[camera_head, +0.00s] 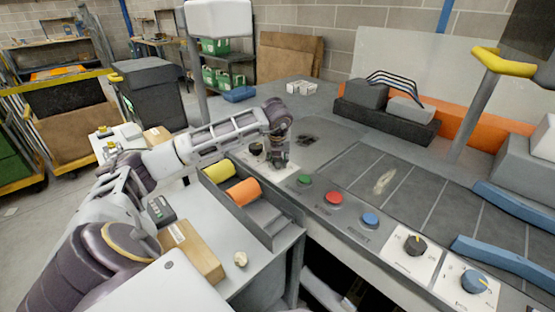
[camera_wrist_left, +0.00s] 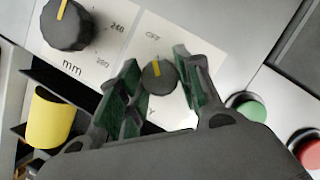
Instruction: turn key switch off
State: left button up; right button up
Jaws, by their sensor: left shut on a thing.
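The key switch (camera_wrist_left: 158,77) shows in the left wrist view as a small round dark knob with a yellow mark, on a white plate (camera_wrist_left: 178,45). The mark points up the picture, roughly towards the printed OFF. Other lettering below the knob is partly covered. My left gripper (camera_head: 278,160) is lowered onto the panel, its green-padded fingers on either side of the knob in the left wrist view (camera_wrist_left: 160,84), shut on it. In the head view the gripper hides the key switch. My right gripper is not in view.
Beside the key switch are a larger mm dial (camera_wrist_left: 66,25) and a green button (camera_head: 305,181). A red button (camera_head: 334,198), a blue button (camera_head: 370,219) and two more dials (camera_head: 415,245) follow along the panel. A grey bin (camera_head: 262,224) with coloured rolls stands in front.

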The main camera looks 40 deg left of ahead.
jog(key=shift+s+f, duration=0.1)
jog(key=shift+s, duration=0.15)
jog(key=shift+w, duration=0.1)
pick_arm(q)
jog(key=o, duration=1)
jog(key=shift+s+d+r, duration=0.15)
jog(key=shift+r, duration=0.45)
jog(key=v, duration=1)
jog(key=shift+s+d+r, duration=0.1)
jog(key=shift+d+r, duration=0.05)
jog(key=shift+r, duration=0.15)
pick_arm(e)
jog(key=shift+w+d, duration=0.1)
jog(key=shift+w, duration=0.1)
